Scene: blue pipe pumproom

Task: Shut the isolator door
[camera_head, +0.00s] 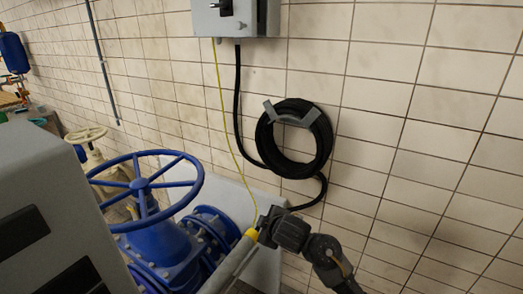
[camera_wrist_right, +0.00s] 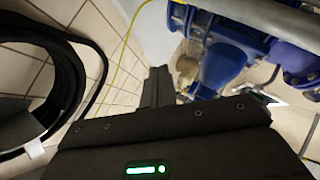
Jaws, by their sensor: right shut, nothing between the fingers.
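The isolator (camera_head: 228,18) is a grey box on the tiled wall at the top of the head view, with a black handle on its front. The top edge of the picture cuts it off. I cannot tell how far its door stands open. My right gripper (camera_head: 268,222) is well below the box, low in front of the wall and near the blue pipework. In the right wrist view its dark fingers (camera_wrist_right: 157,85) are shut and empty, and the isolator does not show there. My left gripper is not in view.
A coiled black hose (camera_head: 294,138) hangs on the wall below the isolator. A black cable and a thin yellow line (camera_head: 222,105) run down from the box. A blue handwheel valve (camera_head: 141,190) stands left of my right gripper. The wall at right is bare.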

